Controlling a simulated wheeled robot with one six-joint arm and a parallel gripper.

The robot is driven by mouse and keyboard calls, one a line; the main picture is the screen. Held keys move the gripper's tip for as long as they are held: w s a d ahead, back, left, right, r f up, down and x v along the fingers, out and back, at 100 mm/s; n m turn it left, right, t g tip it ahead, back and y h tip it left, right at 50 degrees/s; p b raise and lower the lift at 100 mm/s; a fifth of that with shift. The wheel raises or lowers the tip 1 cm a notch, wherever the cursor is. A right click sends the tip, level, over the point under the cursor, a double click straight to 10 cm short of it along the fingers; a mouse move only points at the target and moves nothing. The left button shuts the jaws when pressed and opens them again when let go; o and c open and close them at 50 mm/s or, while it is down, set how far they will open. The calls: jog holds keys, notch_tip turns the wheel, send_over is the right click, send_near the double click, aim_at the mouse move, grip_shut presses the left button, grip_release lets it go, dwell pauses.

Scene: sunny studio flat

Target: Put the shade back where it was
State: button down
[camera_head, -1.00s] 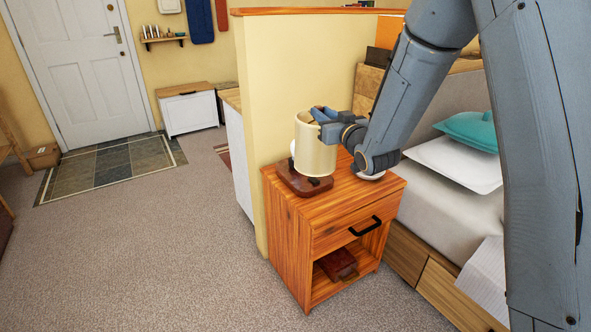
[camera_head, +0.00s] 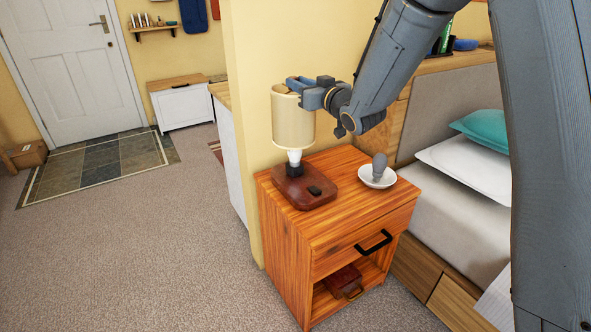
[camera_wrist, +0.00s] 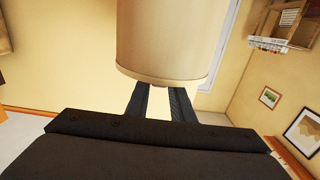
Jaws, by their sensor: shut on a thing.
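The cream cylindrical shade (camera_head: 293,122) is upright in my gripper (camera_head: 294,84), which is shut on its upper rim. In the wrist view the shade (camera_wrist: 170,40) fills the top middle, beyond the two dark fingers. The lamp base (camera_head: 306,188) is a dark reddish-brown block on the wooden nightstand (camera_head: 345,212). A white bulb (camera_head: 294,156) stands in a black socket on it. The shade is above the base, with its lower edge around the bulb's top in the picture; most of the bulb shows below it.
A white dish (camera_head: 366,181) holding a grey bulb-shaped thing (camera_head: 379,164) stands to the right of the base. The yellow partition wall (camera_head: 245,120) is close behind the shade. The bed (camera_head: 450,190) is at the right. A reddish-brown box (camera_head: 343,281) lies in the nightstand's open shelf.

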notch_tip(320, 180, down, 12)
jog(key=b, duration=0.1)
jog(key=shift+w+f, duration=0.15)
jog(key=shift+w, duration=0.3)
jog(key=shift+f+b, duration=0.45)
jog(key=shift+f, duration=0.15)
jog(key=c, duration=1.5)
grip_release()
jog(key=shift+c, duration=0.2)
